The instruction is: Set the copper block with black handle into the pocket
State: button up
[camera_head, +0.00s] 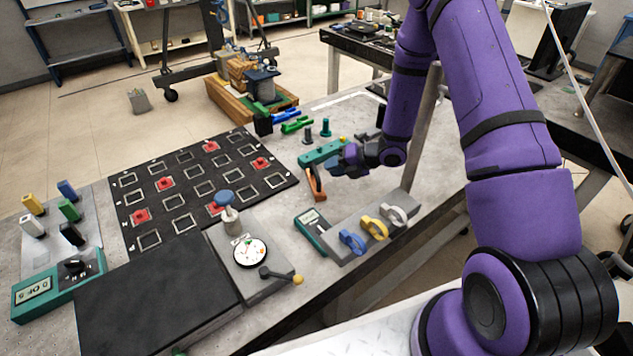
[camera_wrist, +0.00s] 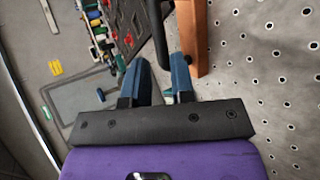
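The copper block (camera_head: 314,183) stands on the perforated grey table beside the teal fixture. In the wrist view the copper block (camera_wrist: 194,38) is just beyond the fingertips, on the right, and its black handle (camera_wrist: 158,36) runs alongside it in line with the finger gap. My gripper (camera_head: 338,166) is close to the block's right side in the head view; in the wrist view its two blue fingers (camera_wrist: 160,66) are apart with nothing between them. I cannot tell whether a finger touches the block. No pocket for the block can be clearly made out.
A teal fixture (camera_head: 322,152) stands behind the block. A black board (camera_head: 190,190) with square frames and several red pieces lies to the left. A dial gauge unit (camera_head: 249,252) and a grey stand with coloured rings (camera_head: 376,228) are in front. Bare table lies right of my gripper.

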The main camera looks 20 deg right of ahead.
aim_at(311, 182)
jog(key=x, duration=0.8)
jog(key=shift+s+a+f, duration=0.1)
grip_shut()
